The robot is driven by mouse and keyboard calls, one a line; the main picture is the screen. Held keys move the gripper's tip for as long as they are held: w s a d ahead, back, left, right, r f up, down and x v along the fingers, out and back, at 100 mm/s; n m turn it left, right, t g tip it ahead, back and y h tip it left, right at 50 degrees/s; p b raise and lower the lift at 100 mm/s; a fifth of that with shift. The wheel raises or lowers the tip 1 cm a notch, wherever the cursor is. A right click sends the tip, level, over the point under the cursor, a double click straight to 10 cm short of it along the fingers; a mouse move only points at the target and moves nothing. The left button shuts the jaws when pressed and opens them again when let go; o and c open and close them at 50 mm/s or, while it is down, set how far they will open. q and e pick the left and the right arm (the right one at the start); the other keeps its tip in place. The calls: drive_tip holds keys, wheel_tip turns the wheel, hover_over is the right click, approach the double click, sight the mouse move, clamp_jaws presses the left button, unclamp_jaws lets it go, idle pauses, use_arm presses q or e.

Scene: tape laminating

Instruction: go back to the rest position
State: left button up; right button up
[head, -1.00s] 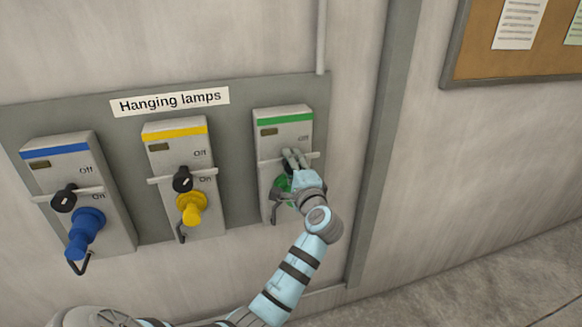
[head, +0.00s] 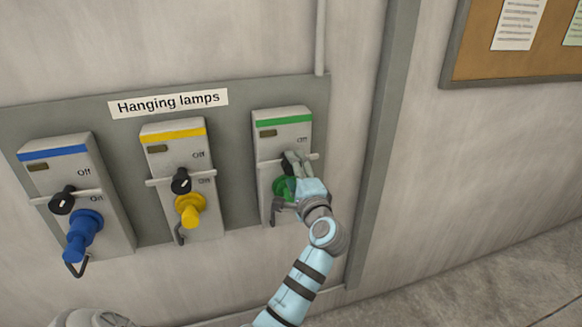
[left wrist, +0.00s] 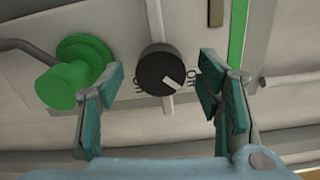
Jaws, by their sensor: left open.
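My left gripper (head: 290,178) is in front of the green-striped switch box (head: 284,120) on the wall panel. In the left wrist view the left gripper (left wrist: 166,100) is open, with its two fingers apart on either side of a black round knob (left wrist: 161,69) with a white mark. The knob appears free between the fingers. A green plug (left wrist: 74,75) sits beside the left finger in that view; in the head view the green plug (head: 281,187) is partly hidden by the gripper. My right gripper is not in view.
The yellow-striped box (head: 160,153) with its yellow plug (head: 190,209) and the blue-striped box (head: 60,172) with its blue plug (head: 85,232) are to the left. A pipe (head: 320,40) runs above the panel. The wall to the right is bare below a corkboard (head: 475,60).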

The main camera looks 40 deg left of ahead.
use_arm(q)
drive_tip(key=v, duration=0.4)
drive_tip(key=shift+s+d, duration=0.2)
drive_tip(key=shift+d, duration=0.1)
